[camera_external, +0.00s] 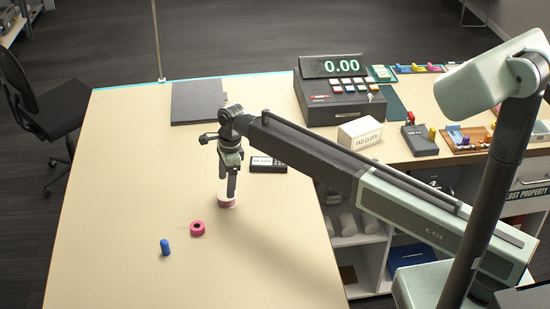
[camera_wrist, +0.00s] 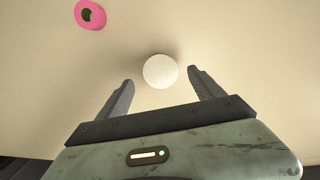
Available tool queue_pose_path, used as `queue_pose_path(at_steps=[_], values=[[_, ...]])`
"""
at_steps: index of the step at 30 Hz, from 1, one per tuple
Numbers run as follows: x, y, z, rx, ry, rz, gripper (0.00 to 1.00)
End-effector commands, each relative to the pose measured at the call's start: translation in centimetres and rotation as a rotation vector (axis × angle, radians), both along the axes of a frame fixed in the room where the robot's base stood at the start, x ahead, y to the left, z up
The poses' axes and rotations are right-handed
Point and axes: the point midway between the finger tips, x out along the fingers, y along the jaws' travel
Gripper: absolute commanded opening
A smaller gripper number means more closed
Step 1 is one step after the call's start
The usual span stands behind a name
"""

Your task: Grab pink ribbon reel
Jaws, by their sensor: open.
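My gripper (camera_external: 228,188) points down over the counter, open, with its fingers apart. Under it stands a round object with a white top and a pinkish side (camera_external: 227,203). In the wrist view its pale round top (camera_wrist: 160,71) lies between the fingertips of my gripper (camera_wrist: 160,80), with gaps on both sides.
A small blue cylinder (camera_external: 165,247) stands on the counter (camera_external: 120,190), left of the pink ring. A calculator (camera_external: 268,165) and a dark folder (camera_external: 198,102) lie behind. A cash register (camera_external: 340,102) and a white box (camera_external: 360,133) stand at the back right. The counter's front left is clear.

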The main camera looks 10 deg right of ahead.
Motion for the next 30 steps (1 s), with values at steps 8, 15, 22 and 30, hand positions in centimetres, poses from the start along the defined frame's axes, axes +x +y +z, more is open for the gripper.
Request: queue_pose_path(at_steps=[8,15,22,30], values=[[0.0,0.1,-2.4,0.0,0.0,0.0,0.77],[-0.1,0.4,-5.6,0.0,0.0,0.0,0.77],[-0.1,0.4,-5.2,0.0,0.0,0.0,0.71],[-0.1,0.4,-5.2,0.0,0.0,0.001,0.16]])
